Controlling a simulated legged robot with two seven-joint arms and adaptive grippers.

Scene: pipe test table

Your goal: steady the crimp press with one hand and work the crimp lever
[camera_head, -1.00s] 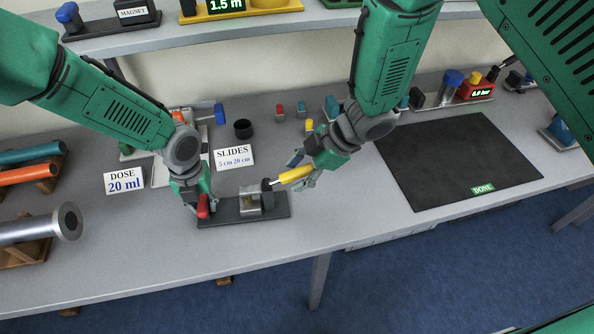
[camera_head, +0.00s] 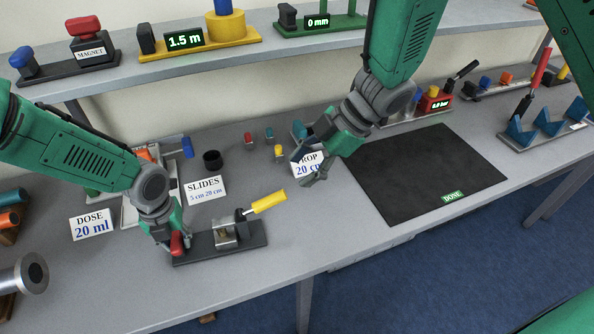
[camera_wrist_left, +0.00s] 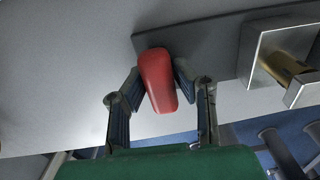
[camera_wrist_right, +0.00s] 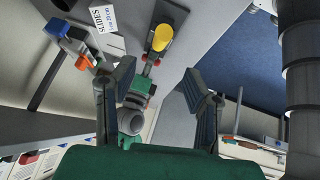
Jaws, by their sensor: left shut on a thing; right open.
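The crimp press has a dark base plate (camera_head: 255,239) on the grey table, with a metal block (camera_head: 222,240) on it. A brass-coloured piece (camera_wrist_left: 284,66) shows in the block in the left wrist view. The crimp lever (camera_head: 268,201) has a yellow handle and slants up to the right. My left gripper (camera_head: 174,241) is shut on the red grip (camera_wrist_left: 159,82) at the plate's left end. My right gripper (camera_head: 307,168) is open and empty, above and to the right of the lever, apart from it. The yellow handle (camera_wrist_right: 162,38) also shows beyond its fingers.
A SLIDES card (camera_head: 205,189) and a black cup (camera_head: 212,160) stand behind the press. Small coloured pegs (camera_head: 269,135) stand farther back. A card (camera_head: 308,162) is partly hidden behind my right gripper. A black mat (camera_head: 425,172) lies to the right. Table in front is clear.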

